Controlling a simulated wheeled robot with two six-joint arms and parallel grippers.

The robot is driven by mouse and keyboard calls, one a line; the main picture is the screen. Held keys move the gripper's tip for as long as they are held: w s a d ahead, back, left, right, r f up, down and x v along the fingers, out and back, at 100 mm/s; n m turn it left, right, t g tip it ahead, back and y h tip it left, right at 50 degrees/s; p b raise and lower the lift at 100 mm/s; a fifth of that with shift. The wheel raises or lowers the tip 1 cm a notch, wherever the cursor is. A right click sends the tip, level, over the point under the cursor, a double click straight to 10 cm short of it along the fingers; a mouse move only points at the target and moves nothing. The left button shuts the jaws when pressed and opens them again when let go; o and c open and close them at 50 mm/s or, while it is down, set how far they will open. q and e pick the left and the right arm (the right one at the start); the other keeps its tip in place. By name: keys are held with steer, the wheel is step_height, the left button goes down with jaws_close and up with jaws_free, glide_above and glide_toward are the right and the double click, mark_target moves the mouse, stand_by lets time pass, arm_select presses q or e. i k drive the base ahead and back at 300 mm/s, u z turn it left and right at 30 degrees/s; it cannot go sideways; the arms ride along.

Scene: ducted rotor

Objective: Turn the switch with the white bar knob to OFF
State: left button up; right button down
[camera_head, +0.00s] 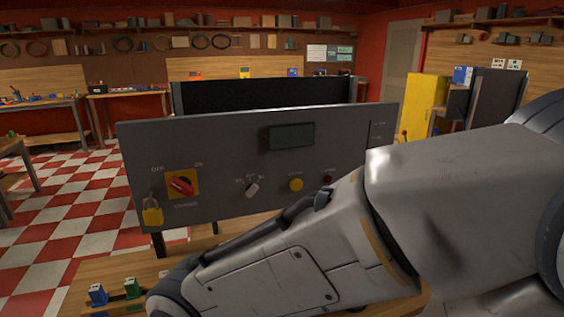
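A grey control panel (220,145) stands upright across the middle of the camera_head view. The switch with the white bar knob (252,190) is on its lower middle part. The bar is tilted, with its upper end leaning right; the small labels around it are too small to read. To its left, a red rotary switch (181,184) sits on a yellow plate, with OFF at its upper left and ON at its upper right. My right arm crosses the front from the right, below the knob; its gripper is not visible. My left gripper is out of view.
The panel also has a yellow padlock (152,212), a yellow button (295,184), a small red light or button (327,179) and a dark display (291,137). Blue (97,294) and green (132,287) small items stand on the wooden table (85,272) in front.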

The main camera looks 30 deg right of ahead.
mark_target(251, 189)
steer(key=z, duration=2.5)
steer(key=k, duration=0.7)
steer(key=u, duration=1.5)
steer(key=i, duration=0.5)
steer(key=z, duration=0.05)
